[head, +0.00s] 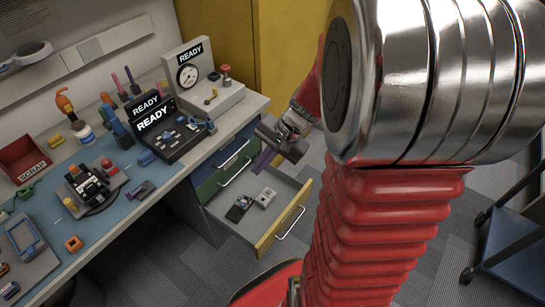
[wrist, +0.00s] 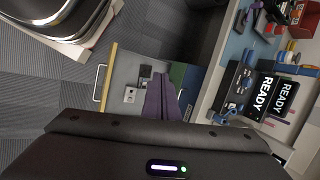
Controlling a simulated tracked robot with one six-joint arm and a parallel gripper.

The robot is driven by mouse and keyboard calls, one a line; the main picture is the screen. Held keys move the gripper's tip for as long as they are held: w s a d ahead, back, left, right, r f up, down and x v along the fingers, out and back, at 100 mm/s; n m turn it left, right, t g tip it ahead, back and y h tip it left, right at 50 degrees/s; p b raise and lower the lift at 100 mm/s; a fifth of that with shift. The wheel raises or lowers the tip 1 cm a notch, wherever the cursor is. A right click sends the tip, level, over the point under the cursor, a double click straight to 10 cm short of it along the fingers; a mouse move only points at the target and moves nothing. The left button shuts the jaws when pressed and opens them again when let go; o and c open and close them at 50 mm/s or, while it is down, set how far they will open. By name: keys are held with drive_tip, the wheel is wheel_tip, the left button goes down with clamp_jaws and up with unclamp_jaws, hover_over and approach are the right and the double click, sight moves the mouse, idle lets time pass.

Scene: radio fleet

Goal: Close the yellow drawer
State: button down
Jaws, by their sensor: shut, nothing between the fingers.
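The yellow drawer (head: 284,217) is the lowest of the bench's drawers and stands pulled well out, its yellow front with a pale bar handle (head: 291,222) facing right. In the wrist view the drawer's yellow edge (wrist: 107,76) shows at left with the handle (wrist: 99,82) beside it. A dark device (head: 238,208) and a light grey device (head: 265,197) lie inside. My gripper (head: 258,165) has purple fingers, shut and empty, and appears above the drawer's inner part, near the cabinet. Its fingers also show in the wrist view (wrist: 161,78), covering part of the drawer.
A green drawer (head: 222,178) and a blue drawer (head: 238,150) above look shut. The workbench (head: 165,185) holds consoles and tools. A yellow cabinet (head: 220,35) stands behind. A dark blue cart (head: 515,240) is at right.

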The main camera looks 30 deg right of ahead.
drive_tip(key=d+f+m+t+y, duration=0.1)
drive_tip(key=d+f+m+t, duration=0.1)
drive_tip(key=d+f+m, duration=0.5)
drive_tip(key=s+d+f+m+t+h, duration=0.1)
drive_tip(key=s+d+f+m, duration=0.2)
drive_tip(key=f, duration=0.5)
drive_tip(key=s+d+f+m+t, duration=0.1)
drive_tip(key=s+d+f+m, duration=0.2)
drive_tip(key=d+f+m, duration=0.3)
drive_tip(key=s+d+f+m+t+h, duration=0.1)
drive_tip(key=s+d+f+m, duration=0.3)
drive_tip(key=f, duration=0.8)
drive_tip(key=shift+d+t+h, duration=0.3)
drive_tip(key=shift+d, duration=0.95)
drive_tip(key=shift+f, duration=0.2)
approach(294, 205)
drive_tip(key=x, duration=0.5)
drive_tip(key=shift+s+d+f, duration=0.2)
drive_tip(key=shift+s+f, duration=0.05)
drive_tip(key=shift+f, duration=0.05)
drive_tip(key=shift+w+a, duration=0.1)
drive_tip(key=shift+w, duration=0.3)
